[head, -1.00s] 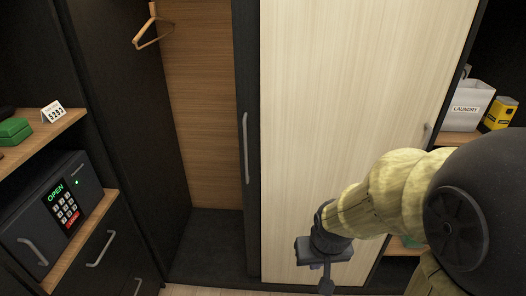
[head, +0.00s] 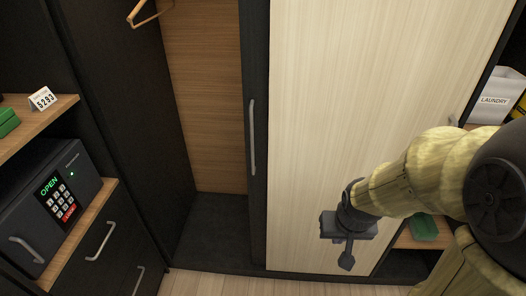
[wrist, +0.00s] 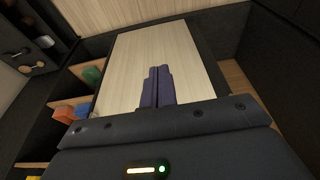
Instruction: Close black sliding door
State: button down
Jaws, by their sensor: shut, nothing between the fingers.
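The black sliding door (head: 257,185) shows as a narrow dark strip with a vertical grey handle (head: 252,137). The rest of it is hidden behind the light wood door panel (head: 340,100). To its left the wardrobe opening stands uncovered, with the wood back wall (head: 205,100) visible inside. My gripper (head: 347,262) is in front of the lower part of the light panel, to the right of the black door's handle and lower than it. In the wrist view the two fingers (wrist: 158,87) are together, empty, and point at the light panel (wrist: 150,50).
A safe (head: 50,205) with an OPEN display and drawers stand at the left. A hanger (head: 148,12) hangs in the opening. Shelves at the right hold a laundry bag (head: 494,96) and a green item (head: 424,228). The wardrobe floor (head: 212,228) is bare.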

jog(key=w+f+m+t+b, duration=0.1)
jog(key=w+f+t+b, duration=0.15)
jog(key=w, duration=0.85)
jog(key=m+t+y+b, duration=0.4)
jog(key=m+t+y, duration=0.1)
jog(key=y, duration=0.8)
send_near(263, 151)
jog(key=s+r, duration=0.2)
jog(key=s, duration=0.3)
jog(key=shift+d+r+m+y, duration=0.35)
jog(key=shift+r+m+y, duration=0.15)
jog(key=shift+r+y, duration=0.3)
jog(key=shift+a+f, duration=0.1)
jog(key=p+x, duration=0.2)
jog(key=x, duration=0.8)
